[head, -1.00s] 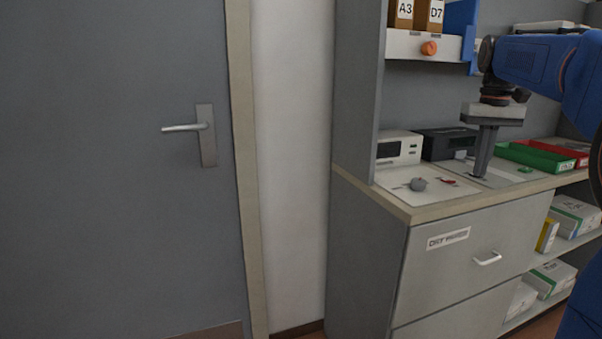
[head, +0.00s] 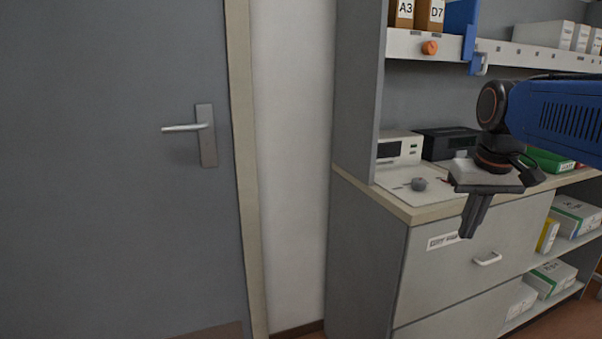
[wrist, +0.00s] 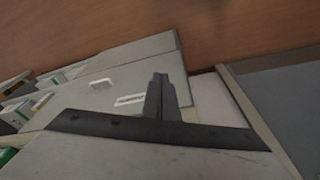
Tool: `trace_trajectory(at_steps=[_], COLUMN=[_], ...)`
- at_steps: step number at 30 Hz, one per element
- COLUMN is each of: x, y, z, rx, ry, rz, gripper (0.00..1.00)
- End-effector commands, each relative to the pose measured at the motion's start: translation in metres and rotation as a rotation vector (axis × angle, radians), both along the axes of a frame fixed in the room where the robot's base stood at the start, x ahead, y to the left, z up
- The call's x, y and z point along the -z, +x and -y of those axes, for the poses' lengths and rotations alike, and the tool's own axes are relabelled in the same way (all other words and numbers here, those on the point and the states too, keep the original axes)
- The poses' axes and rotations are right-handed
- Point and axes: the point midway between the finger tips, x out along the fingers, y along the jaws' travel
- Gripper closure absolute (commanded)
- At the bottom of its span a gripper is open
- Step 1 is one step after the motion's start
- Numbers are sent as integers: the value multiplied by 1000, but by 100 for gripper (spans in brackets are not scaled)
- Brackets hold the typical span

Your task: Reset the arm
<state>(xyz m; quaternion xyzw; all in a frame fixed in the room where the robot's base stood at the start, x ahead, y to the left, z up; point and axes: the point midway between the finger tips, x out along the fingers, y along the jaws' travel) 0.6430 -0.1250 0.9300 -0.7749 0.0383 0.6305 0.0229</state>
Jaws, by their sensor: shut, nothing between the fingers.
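My gripper (head: 474,218) hangs in front of the cabinet's upper drawer in the head view, fingers together, tilted downward and empty. My blue arm reaches in from the right edge. In the wrist view my gripper's fingers (wrist: 160,78) are closed side by side, with the drawer front and brown floor beyond them. Nothing is held.
The drawer handle (head: 487,259) is near my gripper. A shelf (head: 405,45) is above; a grey door (head: 110,170) stands left.

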Motion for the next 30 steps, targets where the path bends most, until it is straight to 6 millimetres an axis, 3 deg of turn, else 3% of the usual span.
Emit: trace_trajectory(at_steps=[3, 15, 21, 30], x=[27, 129, 161, 168], y=[-33, -126, -149, -153], z=[-15, -48, -54, -55], rx=[-20, -75, -89, -93], ry=[-2, -1, 2, 3], rz=[39, 166, 201, 209], gripper=[100, 100, 100, 100])
